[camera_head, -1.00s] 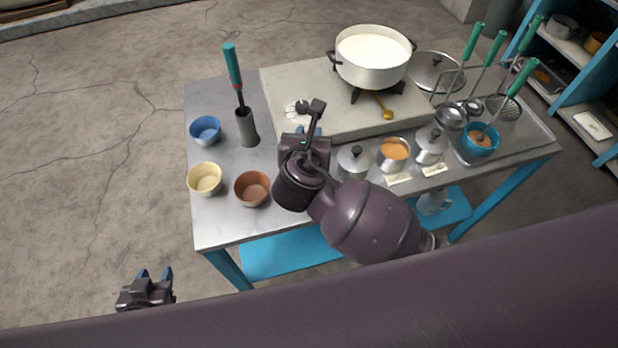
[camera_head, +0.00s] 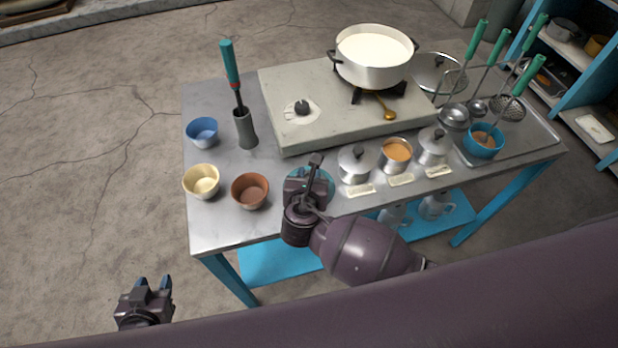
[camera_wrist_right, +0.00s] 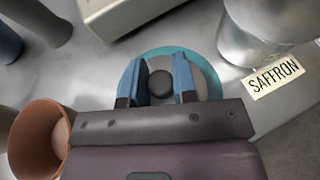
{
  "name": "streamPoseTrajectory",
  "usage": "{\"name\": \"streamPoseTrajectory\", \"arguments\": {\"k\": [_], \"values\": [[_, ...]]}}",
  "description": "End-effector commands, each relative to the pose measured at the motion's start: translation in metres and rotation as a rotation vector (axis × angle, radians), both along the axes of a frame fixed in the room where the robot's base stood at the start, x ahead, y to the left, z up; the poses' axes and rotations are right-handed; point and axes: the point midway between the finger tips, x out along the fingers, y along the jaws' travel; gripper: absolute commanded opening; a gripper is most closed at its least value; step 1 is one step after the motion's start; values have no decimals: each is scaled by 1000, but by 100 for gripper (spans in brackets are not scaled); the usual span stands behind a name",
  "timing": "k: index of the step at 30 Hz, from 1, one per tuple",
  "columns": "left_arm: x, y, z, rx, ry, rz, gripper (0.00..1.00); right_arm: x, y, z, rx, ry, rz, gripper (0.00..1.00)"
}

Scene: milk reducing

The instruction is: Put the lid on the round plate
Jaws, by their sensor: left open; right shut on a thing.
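The round teal plate (camera_head: 328,188) lies near the table's front edge, mostly hidden by my right gripper (camera_head: 312,172) in the head view. In the right wrist view, the teal plate (camera_wrist_right: 174,50) shows as a ring around the grey lid (camera_wrist_right: 206,82). The lid's dark knob lies between the fingers of my right gripper (camera_wrist_right: 160,92), which is shut on the lid. The lid is over the plate; whether it touches the plate I cannot tell. My left gripper (camera_head: 153,285) is open and empty at the lower left, away from the table.
An open canister with orange contents (camera_head: 397,151) stands between two lidded canisters (camera_head: 354,168). A brown bowl (camera_head: 250,190) stands left of the plate. The stove (camera_head: 330,115) with a white pot (camera_head: 373,65) is behind it.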

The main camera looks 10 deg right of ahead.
Motion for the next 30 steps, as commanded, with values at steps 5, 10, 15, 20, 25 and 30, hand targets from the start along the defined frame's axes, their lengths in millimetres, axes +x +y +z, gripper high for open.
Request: {"name": "streamPoseTrajectory", "arguments": {"k": [5,10,15,20,25,30], "values": [[-3,1,-5,1,9,2,43,0,0,-7,1,-2,1,2],[-3,1,-5,1,8,2,43,0,0,-7,1,-1,1,2],[-2,0,-4,0,6,1,43,0,0,-10,0,-1,1,34],[1,0,-2,1,1,0,43,0,0,-10,0,-1,1,52],[3,0,-1,0,-4,-2,43,0,0,-10,0,-1,1,52],[3,0,1,1,-5,-2,43,-5,2,-5,1,0,1,52]]}}
